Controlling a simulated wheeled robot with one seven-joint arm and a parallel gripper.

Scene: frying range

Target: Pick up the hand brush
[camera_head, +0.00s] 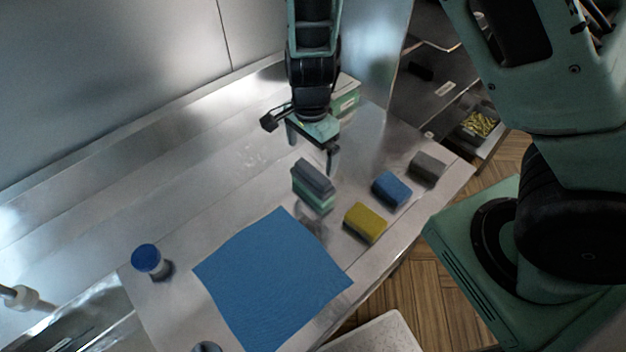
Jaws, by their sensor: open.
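A small upright block with a grey top and a pale green lower part (313,189) stands on the steel counter (215,185), just behind the blue cloth. It looks like the hand brush, though its bristles cannot be made out clearly. My gripper (312,153) points down above and slightly behind it. Its two fingers are apart, with nothing seen between them. The fingertips look close to the block's top, but I cannot tell the exact gap or whether they touch.
A blue cloth (272,278) lies flat in front. Yellow (365,223), blue (391,189) and grey (428,168) blocks sit to the right near the counter edge. A blue-capped container (147,260) stands left. A green and white box (346,96) is behind my gripper.

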